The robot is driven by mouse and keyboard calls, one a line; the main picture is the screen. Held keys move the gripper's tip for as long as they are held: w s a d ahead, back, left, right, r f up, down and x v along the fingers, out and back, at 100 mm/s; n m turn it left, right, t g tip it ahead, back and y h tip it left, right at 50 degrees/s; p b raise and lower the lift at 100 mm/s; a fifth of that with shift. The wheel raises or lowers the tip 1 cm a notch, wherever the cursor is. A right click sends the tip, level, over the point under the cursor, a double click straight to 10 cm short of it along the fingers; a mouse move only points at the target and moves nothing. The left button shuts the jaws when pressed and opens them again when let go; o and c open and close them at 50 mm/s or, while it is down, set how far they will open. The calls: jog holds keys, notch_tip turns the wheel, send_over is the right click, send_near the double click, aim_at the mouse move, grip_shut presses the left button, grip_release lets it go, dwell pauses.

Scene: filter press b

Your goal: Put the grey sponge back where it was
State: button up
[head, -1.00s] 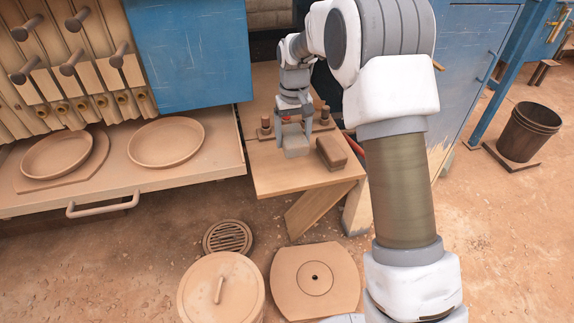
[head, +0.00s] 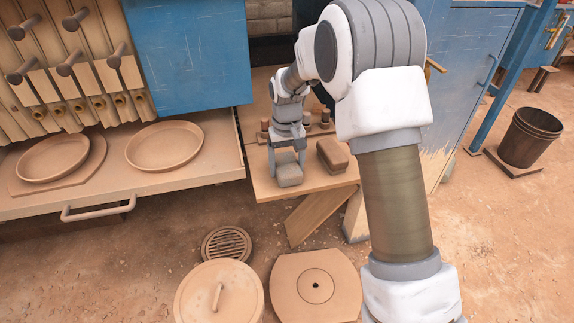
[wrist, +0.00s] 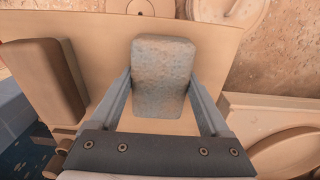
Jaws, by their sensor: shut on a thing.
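The grey sponge (head: 289,174) is between the fingers of my gripper (head: 287,158), low over the front part of the small wooden table (head: 262,186). The wrist view shows the sponge (wrist: 163,75) gripped on both sides by the fingers of my gripper (wrist: 168,95). I cannot tell whether its underside touches the tabletop.
A brown block (head: 332,155) lies on the table just right of the sponge; it also shows in the wrist view (wrist: 42,80). Several small brown knobbed items (head: 265,127) stand behind. A tray shelf with round dishes (head: 165,146) is at the left. The table's front corner is bare.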

aim_at(287, 164)
jog(key=o, duration=1.2)
jog(key=shift+f, duration=0.1)
jog(key=shift+c, duration=0.2)
jog(key=s+d+r+t+p, duration=0.1)
jog(key=s+d+r+p, duration=0.15)
jog(key=r, duration=0.75)
jog(key=s+d+r+p, duration=0.1)
jog(key=s+r, duration=0.2)
jog(key=r, duration=0.7)
jog(key=s+d+r+t, duration=0.1)
jog(key=s+d, duration=0.1)
jog(key=s, duration=0.6)
jog(key=s+d+r+m+t, duration=0.1)
jog(key=s+d+r+t, duration=0.1)
jog(key=s, duration=0.5)
jog(key=s+d+r+m+t, duration=0.1)
jog(key=s+d, duration=0.2)
jog(key=s, duration=0.5)
jog(key=shift+s+d+r+t, duration=0.2)
jog(key=shift+s+r+t, duration=0.1)
jog(key=shift+s, duration=0.05)
notch_tip(287, 164, up, 13)
jog(key=p, duration=1.2)
